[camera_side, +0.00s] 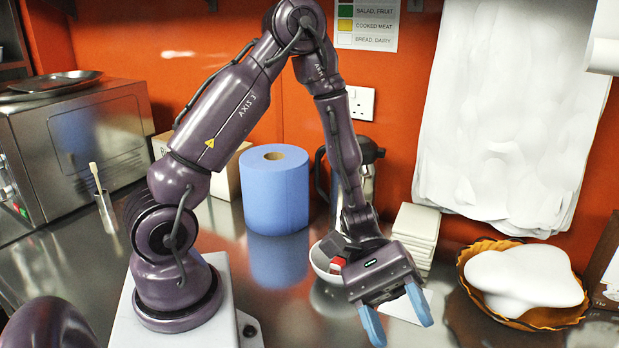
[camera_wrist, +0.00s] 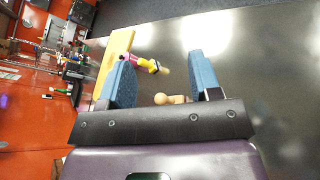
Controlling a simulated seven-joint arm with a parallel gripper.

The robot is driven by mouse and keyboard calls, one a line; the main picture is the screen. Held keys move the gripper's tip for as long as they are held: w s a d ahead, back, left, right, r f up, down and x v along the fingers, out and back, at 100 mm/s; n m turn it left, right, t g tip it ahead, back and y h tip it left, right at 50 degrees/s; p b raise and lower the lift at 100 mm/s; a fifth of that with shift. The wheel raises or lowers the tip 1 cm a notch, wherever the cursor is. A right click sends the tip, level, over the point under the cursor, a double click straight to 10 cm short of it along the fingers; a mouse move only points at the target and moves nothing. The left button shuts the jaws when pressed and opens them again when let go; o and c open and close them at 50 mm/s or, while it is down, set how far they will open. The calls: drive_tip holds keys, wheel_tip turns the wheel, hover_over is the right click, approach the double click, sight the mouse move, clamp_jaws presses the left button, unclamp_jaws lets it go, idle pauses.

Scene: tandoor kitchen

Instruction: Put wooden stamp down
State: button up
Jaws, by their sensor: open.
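My gripper (camera_side: 403,331) is at the lower right of the side view, tilted downward over the steel counter, its two blue fingers apart. In the wrist view its fingers (camera_wrist: 160,57) are also wide apart. A small pale wooden piece with a rounded knob (camera_wrist: 172,99), which looks like the wooden stamp, shows between them, low near the gripper body. Its lower part is hidden by the gripper's edge, and I cannot tell whether it touches a finger. I cannot make out the stamp in the side view.
A white bowl (camera_side: 322,262) with a red item stands just behind my gripper, with stacked white tiles (camera_side: 416,232) beside it. A basket (camera_side: 475,247) with white dough is at right. A blue paper roll (camera_side: 275,195) stands behind. A yellow board (camera_wrist: 113,58) shows in the wrist view.

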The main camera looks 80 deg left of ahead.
drive_tip(key=s+a+r+m+t+y, duration=0.3)
drive_tip(key=s+a+r+m+y, duration=0.1)
drive_tip(key=a+r+y, duration=0.3)
drive_tip(key=s+a+r+m+t+y, duration=0.3)
drive_tip(key=a+r+m+y, duration=0.3)
drive_tip(key=r+y, duration=0.2)
drive_tip(key=shift+s+a+r, duration=0.4)
drive_tip(key=shift+s+r, duration=0.15)
drive_tip(key=shift+r, duration=0.35)
